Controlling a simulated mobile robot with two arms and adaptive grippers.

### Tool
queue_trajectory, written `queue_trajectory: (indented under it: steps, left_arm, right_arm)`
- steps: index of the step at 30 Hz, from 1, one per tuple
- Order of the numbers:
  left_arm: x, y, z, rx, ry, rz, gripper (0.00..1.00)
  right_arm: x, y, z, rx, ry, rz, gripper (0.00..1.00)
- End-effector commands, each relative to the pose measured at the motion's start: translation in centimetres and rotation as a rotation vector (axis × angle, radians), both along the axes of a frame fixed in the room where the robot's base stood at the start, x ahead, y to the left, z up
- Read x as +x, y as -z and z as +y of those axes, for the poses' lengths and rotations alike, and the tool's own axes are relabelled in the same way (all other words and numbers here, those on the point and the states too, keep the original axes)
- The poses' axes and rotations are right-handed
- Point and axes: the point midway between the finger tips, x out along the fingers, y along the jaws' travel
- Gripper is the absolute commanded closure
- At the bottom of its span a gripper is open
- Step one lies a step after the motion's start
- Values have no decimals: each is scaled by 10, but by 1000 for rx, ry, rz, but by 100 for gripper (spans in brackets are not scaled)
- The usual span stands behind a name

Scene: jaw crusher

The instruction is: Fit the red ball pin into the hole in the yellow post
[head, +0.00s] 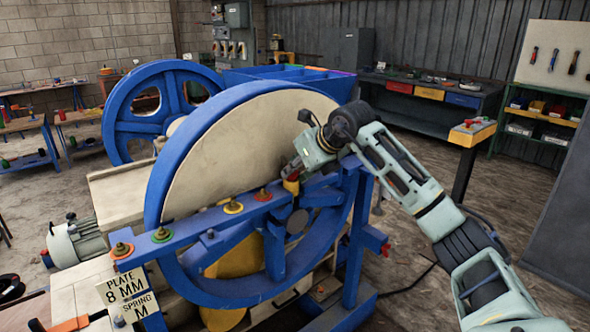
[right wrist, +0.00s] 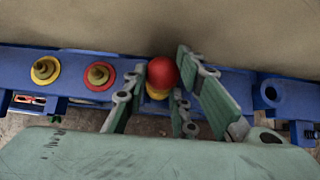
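The red ball pin (right wrist: 163,70) shows its round head in the right wrist view, between the fingertips of my right gripper (right wrist: 162,68). My left gripper is not in view.
The blue rail (head: 205,228) carries several bolts with coloured rings, among them a red one (right wrist: 98,76) and a yellow one (right wrist: 45,70). A large blue-rimmed wheel (head: 240,140) rises close behind the rail. An open hole (right wrist: 270,94) shows at the right on the blue structure.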

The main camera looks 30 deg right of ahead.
Motion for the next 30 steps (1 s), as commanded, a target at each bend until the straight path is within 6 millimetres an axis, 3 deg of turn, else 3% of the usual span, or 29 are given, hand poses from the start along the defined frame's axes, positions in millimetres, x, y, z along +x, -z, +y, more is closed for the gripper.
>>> queue_trajectory:
  steps: [6,17,30]
  left_arm:
    - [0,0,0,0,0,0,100]
    - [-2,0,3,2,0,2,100]
    - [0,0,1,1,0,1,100]
  right_arm:
    - [0,-1,0,0,0,-1,55]
    - [-2,-3,-1,0,0,0,54]
    - [-60,-61,-7,-3,1,-3,54]
